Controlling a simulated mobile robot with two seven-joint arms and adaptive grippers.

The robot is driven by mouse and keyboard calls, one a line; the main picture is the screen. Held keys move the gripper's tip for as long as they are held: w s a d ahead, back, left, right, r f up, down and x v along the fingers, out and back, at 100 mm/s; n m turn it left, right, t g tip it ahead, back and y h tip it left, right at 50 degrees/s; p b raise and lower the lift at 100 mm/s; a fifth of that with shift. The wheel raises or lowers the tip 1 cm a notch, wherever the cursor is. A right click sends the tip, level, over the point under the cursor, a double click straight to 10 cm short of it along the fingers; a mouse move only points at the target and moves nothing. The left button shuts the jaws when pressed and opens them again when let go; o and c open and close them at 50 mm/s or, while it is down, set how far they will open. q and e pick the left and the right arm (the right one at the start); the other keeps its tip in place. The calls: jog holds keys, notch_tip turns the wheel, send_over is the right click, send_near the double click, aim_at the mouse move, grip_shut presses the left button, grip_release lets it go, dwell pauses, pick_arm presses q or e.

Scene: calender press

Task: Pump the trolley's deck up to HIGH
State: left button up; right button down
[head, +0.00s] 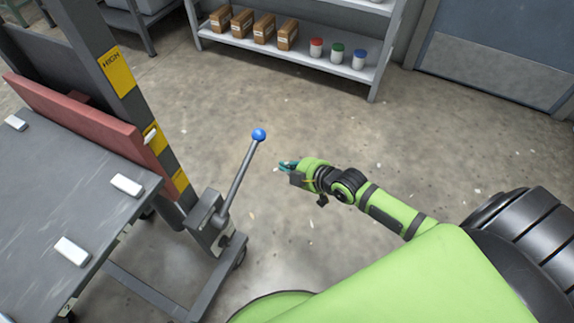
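The trolley stands at the left, with a grey deck (75,185) and a dark red board (85,120) along the deck's far side. Its upright post (97,50) carries yellow labels, and the top one (117,72) reads HIGH. The deck sits well below that label. A grey pump lever (237,180) with a blue ball knob (259,135) rises tilted from the pump block (213,225) at the trolley's right. My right gripper (287,167) is just right of the lever and below the knob, apart from it in the picture. Its fingers are small and their opening is unclear. My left gripper is out of view.
White blocks (127,185) sit on the deck. A shelf rack (300,58) at the back holds brown boxes and small jars. A grey door (500,60) is at the back right. The concrete floor around the lever is clear.

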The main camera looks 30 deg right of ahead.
jog(key=n+t+p, duration=0.4)
jog(key=n, duration=0.1)
send_near(254, 143)
jog(key=s+a+r, duration=0.3)
jog(key=r, duration=0.2)
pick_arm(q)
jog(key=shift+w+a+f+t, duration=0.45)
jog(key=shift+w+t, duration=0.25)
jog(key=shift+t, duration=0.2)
pick_arm(e)
jog(key=shift+s+a+f+y, duration=0.1)
jog(key=shift+s+f+y, duration=0.05)
jog(key=shift+y, duration=0.15)
jog(key=b+x, duration=0.2)
jog(key=x, duration=0.8)
jog(key=shift+b, duration=0.3)
jog(key=shift+w+d+f+b, duration=0.25)
jog(key=shift+d+f, duration=0.2)
jog(key=shift+w+d+f+b, duration=0.25)
jog(key=shift+d+f, duration=0.15)
jog(key=shift+d, duration=0.1)
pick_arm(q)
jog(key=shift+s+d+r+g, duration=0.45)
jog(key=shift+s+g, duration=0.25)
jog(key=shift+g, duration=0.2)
pick_arm(e)
jog(key=shift+w+d+f, duration=0.3)
jog(key=shift+d, duration=0.3)
